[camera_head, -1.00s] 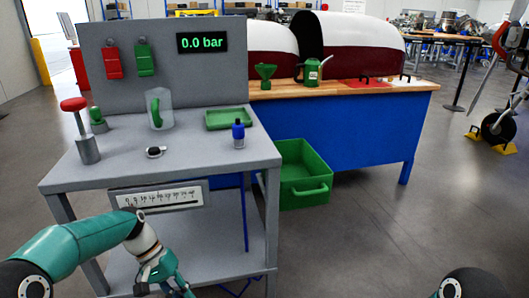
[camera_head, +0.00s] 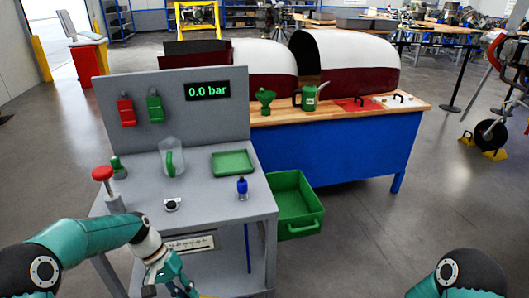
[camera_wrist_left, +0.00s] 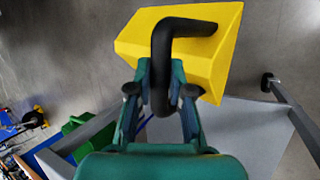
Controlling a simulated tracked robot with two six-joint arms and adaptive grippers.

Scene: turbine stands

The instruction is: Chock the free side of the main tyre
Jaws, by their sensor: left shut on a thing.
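My left gripper (camera_head: 172,284) is low at the front left in the head view. In the left wrist view, my left gripper (camera_wrist_left: 160,100) is shut on the black bent handle of a yellow wedge-shaped chock (camera_wrist_left: 215,55). The chock is held clear of the grey floor, and its lower part is hidden by the fingers. A black tyre (camera_head: 490,134) stands far off at the right edge in the head view, with yellow chocks (camera_head: 495,154) at its foot. Whether it is the main tyre I cannot tell. My right gripper is out of view.
A grey test stand (camera_head: 255,208) with a pressure display is close in front of my left arm. Open floor (camera_head: 400,230) lies to the right. Posts (camera_head: 460,85) stand near the tyre.

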